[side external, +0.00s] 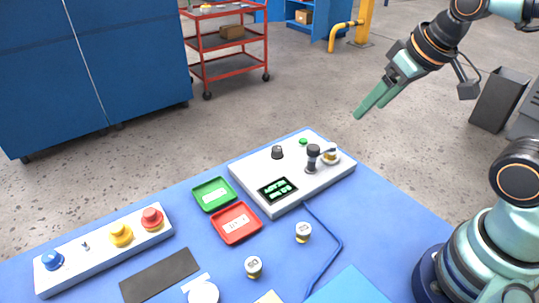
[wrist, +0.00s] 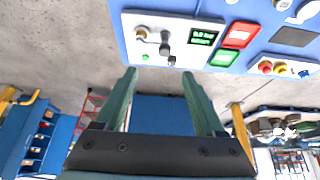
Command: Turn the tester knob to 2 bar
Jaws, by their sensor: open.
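The tester (side external: 247,172) is a white box on the blue table. Its small black knob (side external: 277,152) stands near the back left of the top, and it shows in the wrist view (wrist: 171,60) just beyond my fingertips. A dark display (side external: 277,190) with green text is at the front; I cannot read it surely. A black-topped clamp post (side external: 312,161) stands beside a brass-and-white valve (side external: 331,157) on the right of the top, with a green button (side external: 303,141) behind. My gripper (side external: 369,111) is open and empty, in the air above and to the right of the tester.
A green tray (side external: 213,206) and a red tray (side external: 255,232) lie left of the tester. Two small valves (side external: 303,233) (side external: 253,267) stand in front. A button panel (side external: 60,280) is at the left. A blue cable (side external: 338,243) runs from the tester.

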